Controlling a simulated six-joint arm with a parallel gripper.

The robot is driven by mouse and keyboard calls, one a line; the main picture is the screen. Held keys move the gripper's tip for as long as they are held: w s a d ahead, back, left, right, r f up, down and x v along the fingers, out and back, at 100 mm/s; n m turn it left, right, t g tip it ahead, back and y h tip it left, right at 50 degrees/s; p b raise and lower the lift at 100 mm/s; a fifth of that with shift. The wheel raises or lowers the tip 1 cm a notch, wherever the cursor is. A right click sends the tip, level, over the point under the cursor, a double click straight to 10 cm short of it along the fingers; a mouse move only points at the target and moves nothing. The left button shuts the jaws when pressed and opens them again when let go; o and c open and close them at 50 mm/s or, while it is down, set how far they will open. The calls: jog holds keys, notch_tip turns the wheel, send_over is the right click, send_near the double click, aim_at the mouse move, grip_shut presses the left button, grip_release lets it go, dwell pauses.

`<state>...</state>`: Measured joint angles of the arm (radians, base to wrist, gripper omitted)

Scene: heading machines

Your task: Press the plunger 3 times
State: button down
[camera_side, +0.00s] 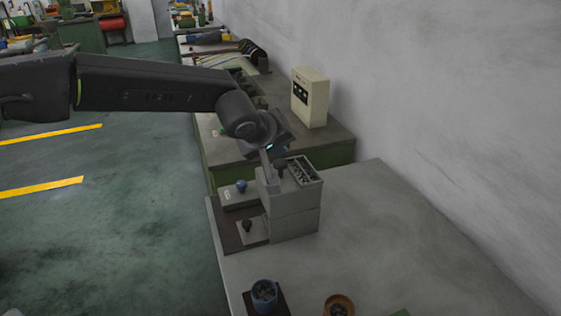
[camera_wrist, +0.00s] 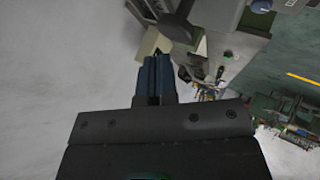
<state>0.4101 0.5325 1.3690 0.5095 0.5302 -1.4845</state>
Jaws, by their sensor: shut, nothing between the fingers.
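A grey machine block (camera_side: 292,222) stands on the near bench in the side view. A dark plunger-like knob (camera_side: 282,168) rises from its top, beside an open bin of dark pieces (camera_side: 304,171). My gripper (camera_side: 267,178) is shut and empty, pointing down at the block's top left edge, next to the dark knob. I cannot tell whether it touches. In the wrist view, the closed blue-grey fingers (camera_wrist: 156,62) point up the picture, and a dark rounded piece (camera_wrist: 181,30) shows just beyond their tips.
A blue knob (camera_side: 241,186) and a dark knob (camera_side: 247,226) stand on plates left of the block. A blue cup (camera_side: 264,293) and an orange-brown bowl (camera_side: 339,305) sit at the front. A cream control box (camera_side: 310,97) stands behind. The bench right of the block is clear.

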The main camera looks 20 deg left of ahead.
aim_at(277, 162)
jog(key=shift+r, duration=0.1)
jog(key=shift+r, duration=2.45)
jog(key=s+a+r+m+g, duration=0.1)
jog(key=s+a+r+m, duration=0.1)
jog(key=s+a, duration=0.6)
jog(key=s+a+r+m+g, duration=0.1)
jog(key=s+a+r+m, duration=0.15)
jog(key=s+a, duration=0.6)
jog(key=s+a+f+m, duration=0.1)
jog(key=s+f+m, duration=0.1)
jog(key=s, duration=0.7)
jog(key=s+a+f+m+g, duration=0.1)
jog(key=s+f, duration=0.3)
jog(key=s, duration=0.5)
jog(key=shift+s+a+f+m+g, duration=0.3)
jog(key=shift+s+a+m, duration=0.1)
jog(key=shift+m, duration=0.05)
